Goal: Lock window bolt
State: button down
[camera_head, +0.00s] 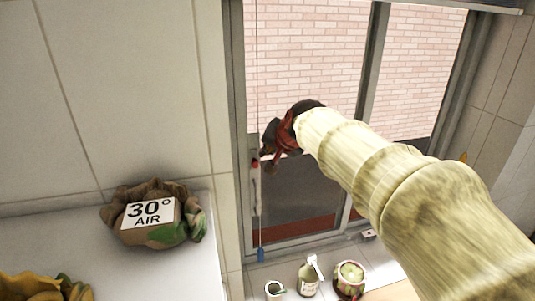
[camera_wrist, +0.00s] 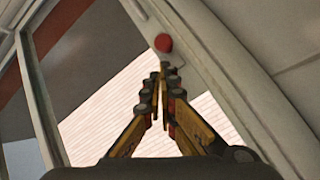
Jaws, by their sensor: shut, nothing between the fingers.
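The window bolt (camera_wrist: 163,43) shows as a round red knob on a grey mount on the window frame (camera_wrist: 210,75) in the wrist view. In the head view, a small red spot (camera_head: 255,163) on the left upright of the window looks like the same knob. My gripper (camera_wrist: 160,76) is shut and empty, with its fingertips pointing at the knob and close to it. I cannot tell whether they touch it. In the head view, my gripper (camera_head: 269,157) is dark and red, just right of the knob, and my pale arm hides part of the window.
A thin cord with a blue pull (camera_head: 261,254) hangs by the left upright. A cup (camera_head: 274,290), a white bottle (camera_head: 309,279) and a pot (camera_head: 350,279) stand below the window. A camouflage bag (camera_head: 175,236) marked "30° AIR" lies on the left counter.

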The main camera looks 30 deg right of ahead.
jog(key=d+b+v, duration=0.1)
jog(key=v, duration=1)
jog(key=shift+r, duration=0.55)
jog(key=s+a+f+n+g+b, duration=0.1)
jog(key=s+a+f+n+b, duration=0.2)
jog(key=s+f+b, duration=0.4)
jog(key=s+a+f+n+g+b, duration=0.2)
jog(key=s+a+f+b, duration=0.3)
jog(key=f, duration=1.8)
jog(key=s+a+f+n+g+y+b, duration=0.1)
jog(key=s+a+f+n+b, duration=0.2)
jog(key=s+f+b, duration=0.6)
notch_tip(320, 180, down, 7)
jog(key=shift+s+a+r+n+g+b, duration=0.2)
jog(key=shift+s+a+n+g+b, duration=0.15)
jog(key=shift+s, duration=0.45)
